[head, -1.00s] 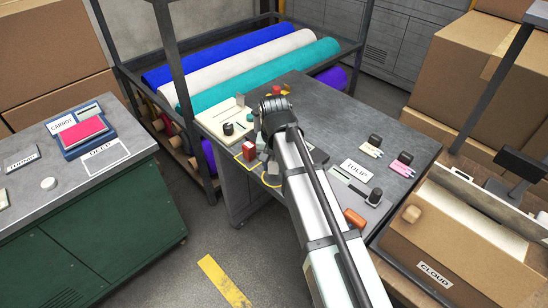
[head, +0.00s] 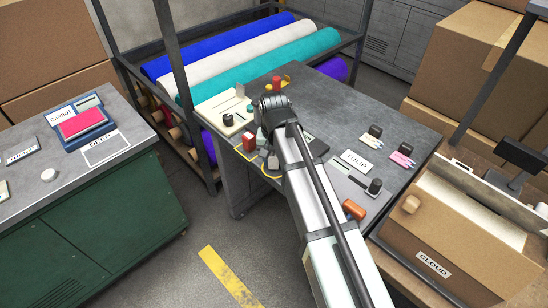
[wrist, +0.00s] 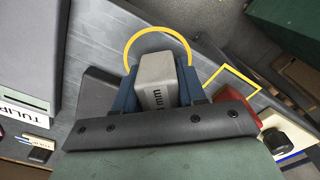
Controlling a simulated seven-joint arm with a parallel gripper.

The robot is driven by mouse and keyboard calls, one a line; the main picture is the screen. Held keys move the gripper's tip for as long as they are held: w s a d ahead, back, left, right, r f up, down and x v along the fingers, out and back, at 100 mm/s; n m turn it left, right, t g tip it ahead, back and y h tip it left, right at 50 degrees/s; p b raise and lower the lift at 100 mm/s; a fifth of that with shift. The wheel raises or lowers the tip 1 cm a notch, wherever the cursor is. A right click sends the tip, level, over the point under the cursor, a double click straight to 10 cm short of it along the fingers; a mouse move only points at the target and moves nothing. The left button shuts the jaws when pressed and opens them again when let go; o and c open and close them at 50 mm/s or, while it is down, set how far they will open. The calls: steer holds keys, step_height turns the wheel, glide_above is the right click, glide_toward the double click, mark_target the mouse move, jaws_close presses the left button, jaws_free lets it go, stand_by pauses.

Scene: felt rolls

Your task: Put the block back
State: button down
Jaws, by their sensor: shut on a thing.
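My gripper (wrist: 158,84) is shut on a pale grey block (wrist: 157,72) marked "mm" in the wrist view, with a blue finger on each side. A yellow ring outline (wrist: 131,44) on the grey table curves around the block's far end. I cannot tell whether the block touches the table. A yellow square outline (wrist: 233,69) lies to the right of the ring. In the head view, the wrist hides much of the gripper, and the grey block (head: 272,163) shows low beside the yellow outlines at the table's left edge.
A red block (head: 249,141) stands close to the gripper. A cream board (head: 223,103) with a dark knob lies behind it. The TULIP card (head: 358,161), a dark cylinder (head: 374,187) and an orange piece (head: 354,209) lie to the right.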

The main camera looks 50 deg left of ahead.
steer(key=shift+f, duration=0.3)
steer(key=c, duration=0.6)
jaws_free()
steer(key=shift+o, duration=0.2)
step_height(320, 180, up, 14)
stand_by(0.5)
steer(key=shift+f, duration=0.2)
